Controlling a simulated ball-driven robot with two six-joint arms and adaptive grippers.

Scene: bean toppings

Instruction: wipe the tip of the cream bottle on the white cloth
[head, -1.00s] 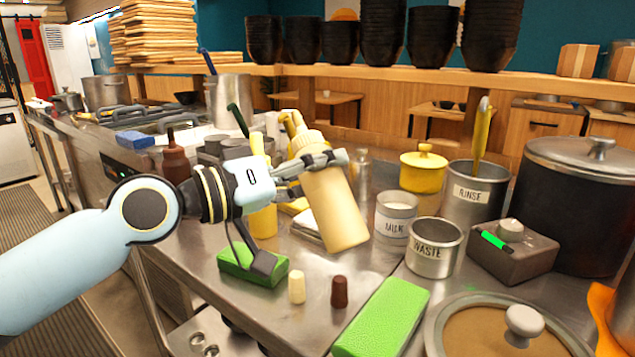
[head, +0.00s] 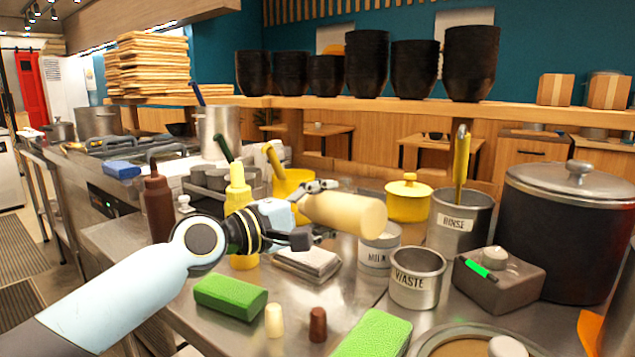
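My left gripper (head: 318,212) is shut on the cream bottle (head: 345,214). It holds the bottle almost level above the counter, with the round base facing right and towards me. The bottle's tip is hidden behind my gripper or the bottle itself. The white cloth (head: 307,264) lies folded on the counter, below and a little left of the bottle. There is a gap in the picture between the bottle and the cloth, but I cannot tell whether the tip touches anything. My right gripper is not in view.
A yellow bottle (head: 237,198) and a brown bottle (head: 158,205) stand to the left. The milk (head: 378,256) and waste (head: 417,279) containers and the rinse pot (head: 457,222) stand right. A green sponge (head: 230,297), cream cap (head: 274,320) and brown cap (head: 318,325) lie in front.

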